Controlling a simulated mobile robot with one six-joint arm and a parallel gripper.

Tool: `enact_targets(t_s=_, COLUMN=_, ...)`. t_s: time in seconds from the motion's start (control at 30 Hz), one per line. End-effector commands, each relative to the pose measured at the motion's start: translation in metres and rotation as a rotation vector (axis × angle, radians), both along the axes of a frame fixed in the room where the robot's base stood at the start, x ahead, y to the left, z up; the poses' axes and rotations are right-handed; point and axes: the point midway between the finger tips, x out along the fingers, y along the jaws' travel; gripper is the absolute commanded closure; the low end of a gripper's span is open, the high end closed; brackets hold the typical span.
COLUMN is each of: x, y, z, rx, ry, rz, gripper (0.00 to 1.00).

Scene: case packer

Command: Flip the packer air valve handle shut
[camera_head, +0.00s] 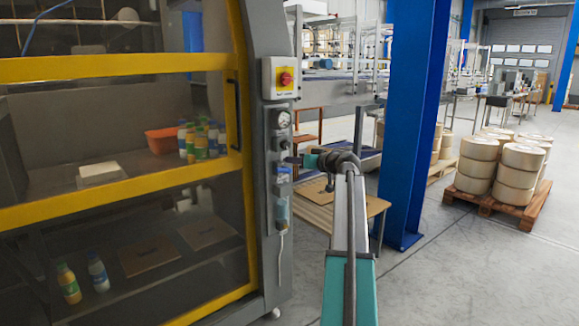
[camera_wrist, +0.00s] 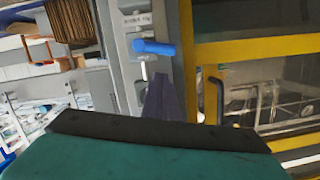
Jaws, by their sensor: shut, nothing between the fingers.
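The packer air valve handle is a short blue lever (camera_wrist: 153,47) on the grey post of the packer. In the wrist view it lies crosswise, just beyond my fingertips, with a small label beside it. In the head view a small blue part (camera_head: 283,169), partly hidden by my gripper, appears to be the same handle. My gripper (camera_head: 294,160) is at the post, level with the valve area. In the wrist view its dark fingers (camera_wrist: 162,82) are together and empty, pointing toward the handle. I cannot tell whether they touch it.
On the same post are a red and yellow switch (camera_head: 285,78), a round gauge (camera_head: 282,119) and a clear bowl (camera_head: 282,210). The packer's yellow-framed door (camera_head: 110,190) is on the left. A wooden table (camera_head: 335,205) and a blue column (camera_head: 412,120) stand to the right.

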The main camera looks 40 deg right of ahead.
Motion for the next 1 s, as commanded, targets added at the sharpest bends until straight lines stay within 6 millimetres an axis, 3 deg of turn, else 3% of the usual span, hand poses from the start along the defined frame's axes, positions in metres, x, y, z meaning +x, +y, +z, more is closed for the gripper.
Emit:
enact_targets(t_s=0.3, x=-0.053, y=0.001, z=0.012, rx=-0.001, ry=-0.001, rz=-0.003, gripper=1.00)
enact_targets(t_s=0.6, x=-0.090, y=0.003, z=0.019, rx=-0.001, ry=0.000, rz=0.000, gripper=1.00)
enact_targets(t_s=1.0, x=-0.098, y=0.003, z=0.021, rx=0.000, ry=-0.001, rz=0.003, gripper=1.00)
